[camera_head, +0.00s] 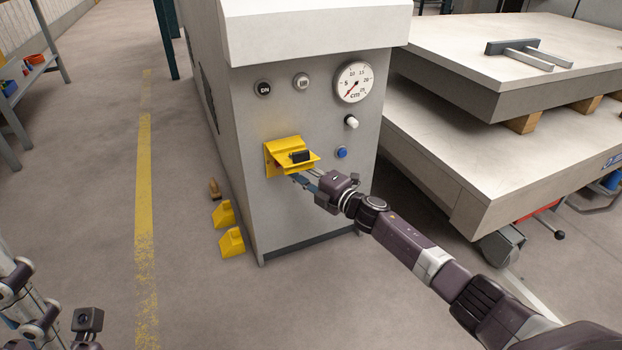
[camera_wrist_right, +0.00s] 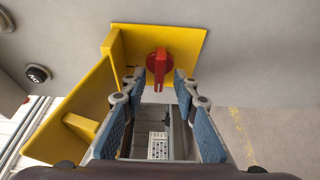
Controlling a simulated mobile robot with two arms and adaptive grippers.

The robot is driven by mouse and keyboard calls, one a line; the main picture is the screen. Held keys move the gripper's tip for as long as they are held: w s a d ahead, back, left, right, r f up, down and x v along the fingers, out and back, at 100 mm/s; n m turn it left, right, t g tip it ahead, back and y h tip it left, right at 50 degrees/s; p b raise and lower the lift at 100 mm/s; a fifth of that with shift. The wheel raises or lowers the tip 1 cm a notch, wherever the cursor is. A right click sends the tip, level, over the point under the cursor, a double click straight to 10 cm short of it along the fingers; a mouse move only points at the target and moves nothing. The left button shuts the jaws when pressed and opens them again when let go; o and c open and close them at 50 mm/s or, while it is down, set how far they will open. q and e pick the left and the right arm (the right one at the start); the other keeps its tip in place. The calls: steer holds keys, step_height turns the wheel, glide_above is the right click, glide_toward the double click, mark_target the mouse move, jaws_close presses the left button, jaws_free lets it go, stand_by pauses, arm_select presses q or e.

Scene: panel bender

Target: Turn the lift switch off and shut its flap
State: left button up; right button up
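The yellow switch housing (camera_head: 285,146) is on the front of the grey machine cabinet. Its yellow flap (camera_wrist_right: 75,115) is open and stands out from the panel; a small dark block (camera_head: 300,156) shows on it in the head view. The red switch knob (camera_wrist_right: 158,68) sits on the yellow back plate (camera_wrist_right: 188,42) in the right wrist view; in the head view the flap mostly hides it. My right gripper (camera_head: 303,179) is open just below the flap. Its fingertips (camera_wrist_right: 158,82) are on either side of the knob, with gaps visible. My left arm (camera_head: 85,322) shows at the bottom left; its fingers are unclear.
A dial gauge (camera_head: 353,82), a white-capped lever (camera_head: 351,121), a blue button (camera_head: 342,153) and two round dark-and-grey buttons (camera_head: 262,88) are on the same panel. Yellow wedges (camera_head: 231,242) lie on the floor beside the cabinet. A lift table (camera_head: 470,150) with slabs stands right.

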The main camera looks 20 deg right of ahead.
steer(key=v, duration=1.1)
